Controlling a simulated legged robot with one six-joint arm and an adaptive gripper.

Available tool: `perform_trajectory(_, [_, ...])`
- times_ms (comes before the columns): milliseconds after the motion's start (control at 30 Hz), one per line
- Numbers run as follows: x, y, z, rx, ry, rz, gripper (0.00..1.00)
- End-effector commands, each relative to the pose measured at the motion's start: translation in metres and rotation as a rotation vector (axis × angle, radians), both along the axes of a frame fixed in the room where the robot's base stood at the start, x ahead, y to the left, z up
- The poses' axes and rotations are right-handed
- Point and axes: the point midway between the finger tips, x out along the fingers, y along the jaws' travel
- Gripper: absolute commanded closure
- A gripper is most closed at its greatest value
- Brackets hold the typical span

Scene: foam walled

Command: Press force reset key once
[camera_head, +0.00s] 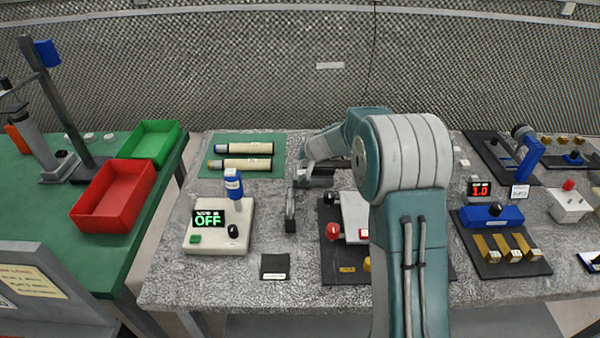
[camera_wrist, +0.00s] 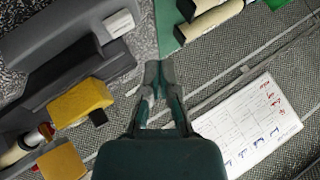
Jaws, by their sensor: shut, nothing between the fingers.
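My gripper (camera_wrist: 160,72) is shut and empty in the middle of the wrist view, with its fingertips together. No key can be read as the force reset key; the small labels are illegible. Right of the arm, a small red display (camera_head: 480,188) reads 1.0. A dark panel (camera_head: 338,262) with a red knob (camera_head: 333,231) is partly hidden behind my arm.
Two cream cylinders (camera_head: 247,149) lie on a green mat (camera_head: 222,142) at the back. A blue block device (camera_head: 492,215) stands at the right. Red (camera_head: 116,198) and green (camera_head: 150,142) trays sit on the left table. The front left of the grey table is mostly clear.

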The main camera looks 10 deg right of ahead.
Motion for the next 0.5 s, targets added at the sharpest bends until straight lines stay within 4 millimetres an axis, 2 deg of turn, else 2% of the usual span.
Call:
perform_trajectory(200, [0.0,0.0,-0.023,-0.001,0.0,-0.001,1.0])
perform_trajectory(500, [0.0,0.0,-0.031,-0.002,-0.001,0.0,1.0])
